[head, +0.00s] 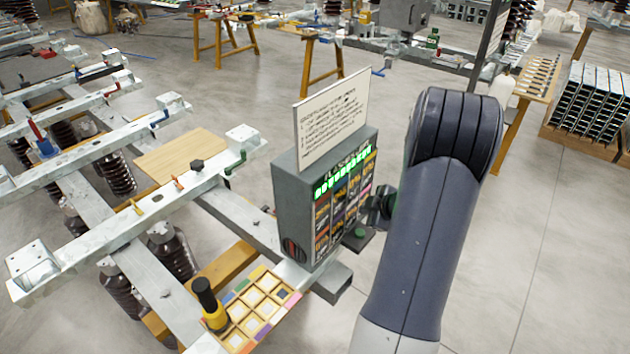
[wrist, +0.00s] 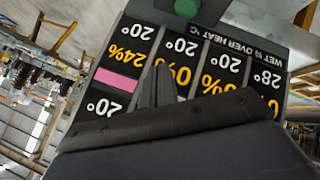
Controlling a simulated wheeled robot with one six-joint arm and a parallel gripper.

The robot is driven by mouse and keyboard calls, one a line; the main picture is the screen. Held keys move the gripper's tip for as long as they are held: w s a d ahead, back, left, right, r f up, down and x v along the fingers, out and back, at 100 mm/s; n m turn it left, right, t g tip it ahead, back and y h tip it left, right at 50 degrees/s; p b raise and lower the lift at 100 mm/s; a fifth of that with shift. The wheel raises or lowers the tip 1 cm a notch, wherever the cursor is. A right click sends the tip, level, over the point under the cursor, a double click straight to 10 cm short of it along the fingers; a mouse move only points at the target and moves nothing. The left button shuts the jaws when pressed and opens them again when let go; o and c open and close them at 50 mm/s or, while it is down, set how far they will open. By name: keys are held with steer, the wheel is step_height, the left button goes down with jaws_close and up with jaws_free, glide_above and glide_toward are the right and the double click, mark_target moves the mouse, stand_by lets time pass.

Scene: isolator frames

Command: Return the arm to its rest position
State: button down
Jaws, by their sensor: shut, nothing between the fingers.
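My arm (head: 425,230) stands large and blue-grey at the right of centre in the head view, its upper joint bent over. My gripper (wrist: 157,84) shows in the wrist view as dark fingers, shut and empty, in front of the display panel (wrist: 205,60). In the head view, the gripper is mostly hidden behind the arm beside the grey box (head: 290,205). I cannot tell whether the fingers touch the panel. Its figures appear upside down in the wrist view.
A white sign (head: 333,115) stands on top of the box. A colour-patch tray (head: 262,308) and a black-and-yellow tool (head: 210,305) are in front of it. Metal beams (head: 130,225) on dark insulators fill the left. Bare floor (head: 540,270) lies to the right.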

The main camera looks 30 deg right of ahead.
mark_target(363, 234)
steer(key=shift+f+b, duration=3.7)
steer(key=shift+b, duration=0.5)
steer(key=shift+r, duration=0.15)
